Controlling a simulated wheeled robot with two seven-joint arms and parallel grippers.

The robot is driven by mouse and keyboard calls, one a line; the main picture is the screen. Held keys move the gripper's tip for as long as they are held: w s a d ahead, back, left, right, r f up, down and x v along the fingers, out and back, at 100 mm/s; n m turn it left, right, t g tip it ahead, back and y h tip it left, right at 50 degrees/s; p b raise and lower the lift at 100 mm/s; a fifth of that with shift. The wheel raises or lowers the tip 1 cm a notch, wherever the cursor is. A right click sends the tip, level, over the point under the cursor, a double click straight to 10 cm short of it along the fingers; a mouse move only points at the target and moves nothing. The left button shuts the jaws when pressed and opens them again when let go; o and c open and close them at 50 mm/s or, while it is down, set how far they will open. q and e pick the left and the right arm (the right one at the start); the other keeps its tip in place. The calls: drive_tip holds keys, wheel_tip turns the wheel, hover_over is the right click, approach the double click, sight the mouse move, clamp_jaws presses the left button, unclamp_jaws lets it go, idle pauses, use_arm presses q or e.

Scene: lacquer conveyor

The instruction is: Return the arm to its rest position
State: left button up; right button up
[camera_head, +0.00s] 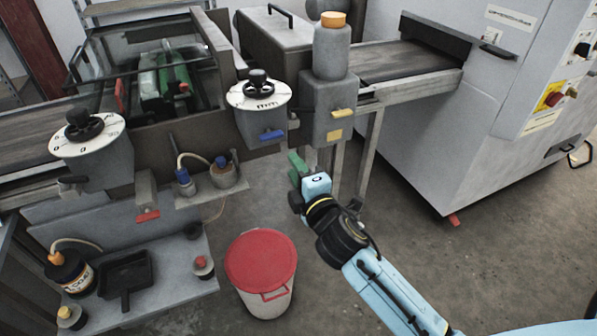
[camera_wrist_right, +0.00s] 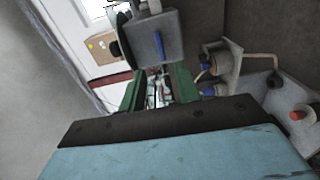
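My right arm (camera_head: 385,290), light blue with a dark wrist, reaches in from the lower right of the head view. Its green-fingered right gripper (camera_head: 298,165) is in front of the machine, below and between two grey housings. In the right wrist view the two green fingers of the right gripper (camera_wrist_right: 157,88) stand apart, with background showing between them and nothing held. A grey housing with a blue lever (camera_wrist_right: 155,42) appears just beyond the fingers there; whether they touch is not clear. My left arm and gripper do not show.
The conveyor machine has two dial units (camera_head: 258,95) and a housing with a yellow lever (camera_head: 325,110). A red-lidded bin (camera_head: 262,262) stands on the floor left of my arm. A low shelf (camera_head: 150,310) holds bottles and a black pan. Floor at right is clear.

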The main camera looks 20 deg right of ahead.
drive_tip(key=shift+s, duration=0.55)
drive_tip(key=s+d+f+m+g, duration=0.1)
drive_tip(key=s+f+m+g, duration=0.2)
drive_tip(key=f, duration=0.8)
drive_tip(key=s+d+f+m+g, duration=0.1)
drive_tip(key=s+f+m+g, duration=0.3)
drive_tip(key=f, duration=0.8)
drive_tip(key=s+d+f+g, duration=0.1)
drive_tip(key=s+f, duration=0.4)
drive_tip(key=f, duration=0.6)
drive_tip(key=s+d+f+m+g, duration=0.1)
drive_tip(key=s+f+m+g, duration=0.2)
drive_tip(key=s+f, duration=0.3)
drive_tip(key=s+d+f+m+g, duration=0.1)
drive_tip(key=s+f+m+g, duration=0.2)
drive_tip(key=s, duration=1.3)
drive_tip(key=s+d+f+m+g, duration=0.1)
drive_tip(key=s+f+m+g, duration=0.1)
drive_tip(key=s+f, duration=0.7)
drive_tip(key=s+g, duration=0.1)
drive_tip(key=s, duration=0.2)
drive_tip(key=shift+d+f+m+h, duration=0.35)
drive_tip(key=shift+m+h, duration=0.05)
